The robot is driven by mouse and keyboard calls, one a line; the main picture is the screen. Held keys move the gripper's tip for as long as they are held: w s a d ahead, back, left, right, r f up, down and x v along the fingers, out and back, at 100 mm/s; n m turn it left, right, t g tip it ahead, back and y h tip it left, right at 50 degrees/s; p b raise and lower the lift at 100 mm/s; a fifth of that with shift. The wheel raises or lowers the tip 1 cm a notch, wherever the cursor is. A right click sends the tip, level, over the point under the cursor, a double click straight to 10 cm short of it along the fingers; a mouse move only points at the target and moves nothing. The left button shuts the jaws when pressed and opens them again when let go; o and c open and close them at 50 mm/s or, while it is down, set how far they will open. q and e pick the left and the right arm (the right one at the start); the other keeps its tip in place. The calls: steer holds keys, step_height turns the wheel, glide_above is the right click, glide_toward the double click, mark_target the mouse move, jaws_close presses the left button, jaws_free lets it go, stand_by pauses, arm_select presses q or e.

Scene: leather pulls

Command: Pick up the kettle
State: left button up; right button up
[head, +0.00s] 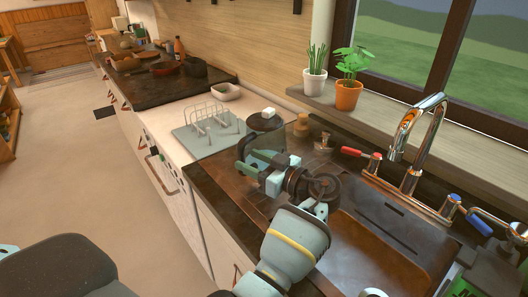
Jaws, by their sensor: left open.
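The kettle (265,123) stands on the counter near the middle of the head view. It has a dark round lid with a pale knob; its lower body is partly hidden behind my gripper. My left gripper (262,163) is open, just in front of the kettle and overlapping it in the picture. I cannot tell whether its fingers touch the kettle. My right gripper is not in view.
A dish rack (211,122) on a pale mat stands left of the kettle. A sink (385,232) with a chrome faucet (402,150) is at right. Potted plants (348,95) stand on the sill behind. A small bowl (226,91) sits farther back.

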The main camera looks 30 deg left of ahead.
mark_target(244, 157)
arm_select(q)
steer(key=shift+w+a, duration=0.15)
steer(key=shift+a, duration=0.5)
steer(key=shift+w+a+r+p, duration=0.1)
steer(key=shift+a+r+p, duration=0.1)
steer(key=shift+a+p, duration=0.15)
steer(key=a, duration=0.1)
steer(key=a+p, duration=0.1)
steer(key=a, duration=0.1)
steer(key=shift+w+a, duration=0.15)
steer(key=shift+w, duration=0.2)
steer(key=shift+a+f, duration=0.3)
steer(key=shift+a, duration=0.1)
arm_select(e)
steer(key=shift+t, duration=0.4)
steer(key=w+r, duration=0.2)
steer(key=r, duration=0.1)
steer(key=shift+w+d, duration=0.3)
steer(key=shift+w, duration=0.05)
arm_select(q)
steer(key=c, duration=0.9)
jaws_close()
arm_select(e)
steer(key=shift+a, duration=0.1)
